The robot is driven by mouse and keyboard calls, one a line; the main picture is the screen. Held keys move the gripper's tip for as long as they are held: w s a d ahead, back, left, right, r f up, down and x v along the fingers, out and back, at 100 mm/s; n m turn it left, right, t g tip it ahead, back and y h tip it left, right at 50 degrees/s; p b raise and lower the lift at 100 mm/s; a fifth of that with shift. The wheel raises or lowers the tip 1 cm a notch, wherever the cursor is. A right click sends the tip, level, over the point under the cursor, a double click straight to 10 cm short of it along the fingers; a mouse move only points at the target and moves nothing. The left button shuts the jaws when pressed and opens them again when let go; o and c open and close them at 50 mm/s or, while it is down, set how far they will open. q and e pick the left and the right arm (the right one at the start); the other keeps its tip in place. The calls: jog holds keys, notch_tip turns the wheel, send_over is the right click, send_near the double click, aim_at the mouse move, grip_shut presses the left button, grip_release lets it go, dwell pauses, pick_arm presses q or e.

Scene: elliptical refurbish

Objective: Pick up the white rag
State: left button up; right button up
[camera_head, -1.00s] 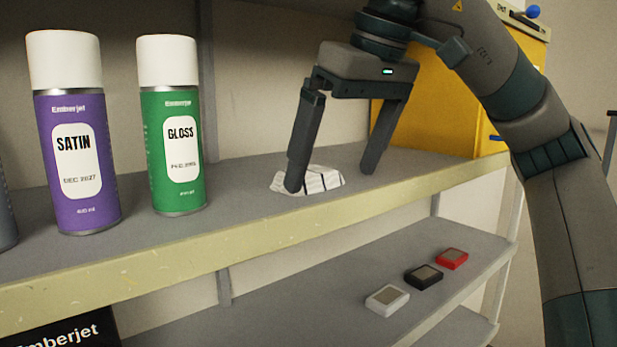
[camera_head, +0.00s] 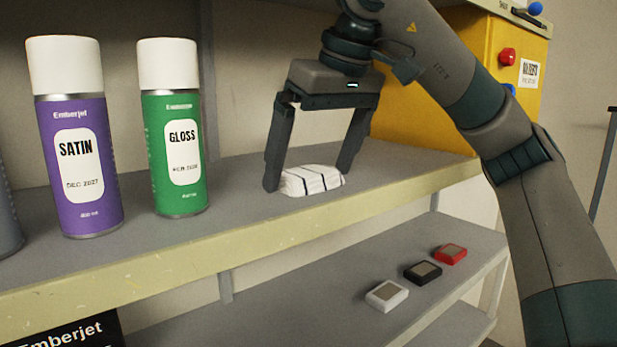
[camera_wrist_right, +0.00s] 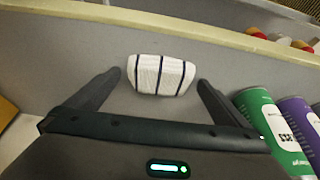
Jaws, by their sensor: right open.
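The white rag (camera_head: 314,180) with dark stripes lies folded on the upper shelf, near its front edge. My right gripper (camera_head: 308,180) is open and points down, with one finger on each side of the rag. In the right wrist view the rag (camera_wrist_right: 161,75) sits between and slightly beyond the two open fingertips (camera_wrist_right: 160,80), with a visible gap on both sides. My left gripper is not in view.
A green GLOSS can (camera_head: 174,130) and a purple SATIN can (camera_head: 78,140) stand left of the gripper on the same shelf. A yellow box (camera_head: 405,115) is behind on the right. The lower shelf holds white (camera_head: 387,295), black (camera_head: 423,272) and red (camera_head: 450,254) small devices.

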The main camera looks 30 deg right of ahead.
jog(key=c, duration=1)
jog(key=shift+c, duration=0.2)
jog(key=shift+s+r+b, duration=0.15)
jog(key=shift+r+b, duration=0.1)
jog(key=shift+b, duration=0.2)
jog(key=s+d+b, duration=0.2)
jog(key=s, duration=1.5)
jog(key=shift+s, duration=0.35)
